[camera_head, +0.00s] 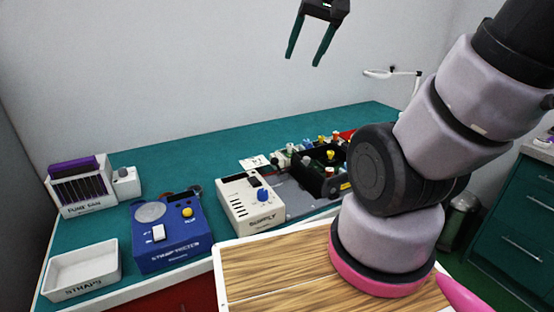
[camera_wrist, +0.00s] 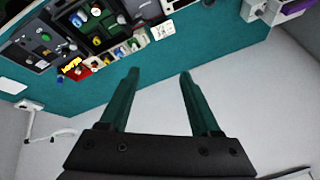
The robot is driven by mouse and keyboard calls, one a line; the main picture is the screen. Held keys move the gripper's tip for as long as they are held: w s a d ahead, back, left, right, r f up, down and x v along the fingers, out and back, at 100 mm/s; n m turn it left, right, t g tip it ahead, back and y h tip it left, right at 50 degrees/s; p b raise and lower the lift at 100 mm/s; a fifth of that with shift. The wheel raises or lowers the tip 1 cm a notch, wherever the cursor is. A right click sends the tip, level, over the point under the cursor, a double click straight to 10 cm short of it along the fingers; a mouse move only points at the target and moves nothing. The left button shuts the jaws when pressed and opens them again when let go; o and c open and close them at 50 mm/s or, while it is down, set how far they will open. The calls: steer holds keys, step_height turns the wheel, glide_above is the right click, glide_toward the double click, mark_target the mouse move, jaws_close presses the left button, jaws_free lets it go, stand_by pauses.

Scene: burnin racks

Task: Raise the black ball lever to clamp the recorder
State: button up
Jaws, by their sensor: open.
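My gripper (camera_head: 304,60) is open and empty, high in front of the pale wall and above the bench. Its two green fingers also show spread apart in the wrist view (camera_wrist: 158,75). I cannot make out a black ball lever or a recorder for certain in either view. A dark panel with small knobs (camera_wrist: 38,42) lies at the upper left of the wrist view, well apart from the fingers; its parts are too small to tell. In the head view my arm hides the right part of the bench.
The green bench (camera_head: 160,160) holds a white rack (camera_head: 84,190), an empty white tray (camera_head: 82,272), a blue box (camera_head: 172,250), a cream supply box (camera_head: 250,207) and a black divided bin (camera_head: 310,172) with coloured parts. A pale lamp arm (camera_head: 392,74) stands behind. The bench's rear strip is clear.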

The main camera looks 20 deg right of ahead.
steer(key=w+f+n+g, duration=0.2)
steer(key=w+f+g, duration=0.1)
steer(key=w+f, duration=0.6)
steer(key=w+f+g, duration=0.1)
steer(key=w+f, duration=0.1)
steer(key=f, duration=0.6)
steer(key=w+a+f+n+g, duration=0.1)
steer(key=w+f, duration=0.1)
steer(key=f, duration=0.6)
steer(key=w+a+f, duration=0.1)
steer(key=w+f, duration=0.1)
steer(key=f, duration=0.7)
steer(key=shift+a+n+g, duration=0.15)
steer(key=shift+n+g, duration=0.25)
steer(key=shift+r, duration=0.1)
jaws_close()
